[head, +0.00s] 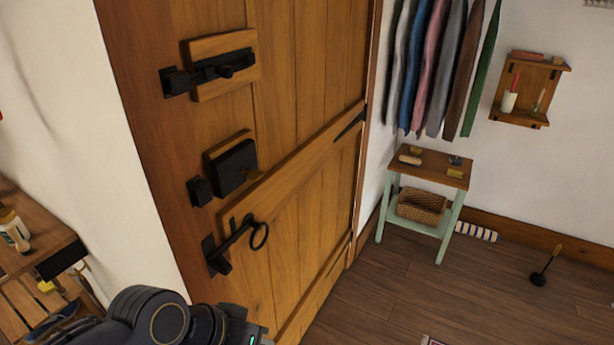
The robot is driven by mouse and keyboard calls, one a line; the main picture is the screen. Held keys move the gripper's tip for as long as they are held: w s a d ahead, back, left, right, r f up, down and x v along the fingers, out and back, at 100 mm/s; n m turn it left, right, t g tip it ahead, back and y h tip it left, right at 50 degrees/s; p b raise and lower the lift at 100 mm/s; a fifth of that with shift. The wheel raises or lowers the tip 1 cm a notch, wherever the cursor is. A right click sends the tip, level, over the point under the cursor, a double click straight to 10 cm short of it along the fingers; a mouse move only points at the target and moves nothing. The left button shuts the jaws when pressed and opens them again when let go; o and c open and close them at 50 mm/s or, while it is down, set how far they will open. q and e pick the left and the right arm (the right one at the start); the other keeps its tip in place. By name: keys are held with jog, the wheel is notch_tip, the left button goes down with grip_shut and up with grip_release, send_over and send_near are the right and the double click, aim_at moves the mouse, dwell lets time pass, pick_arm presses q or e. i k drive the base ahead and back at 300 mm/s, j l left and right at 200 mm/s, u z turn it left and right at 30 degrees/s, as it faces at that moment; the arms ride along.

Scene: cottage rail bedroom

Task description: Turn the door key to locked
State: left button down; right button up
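The wooden plank door (305,215) stands at the left centre of the head view. A black lock box (235,167) on a wooden block is mounted at mid-height near its left edge. My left arm comes in at the bottom left, below the door hardware. Its dark end (240,326) with a green light is cut off by the lower edge, and its fingers are hidden. My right gripper is not in view.
A black slide bolt (222,68) is above the lock box, and a ring-handled latch (238,245) is below it. A wooden bench (35,240) stands at the left. A small green-legged table (440,170) and hanging clothes (437,65) are at the right. The floor at lower right is mostly clear.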

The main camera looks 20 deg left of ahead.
aim_at(256, 175)
jog(key=j+u, duration=0.1)
jog(key=u, duration=0.6)
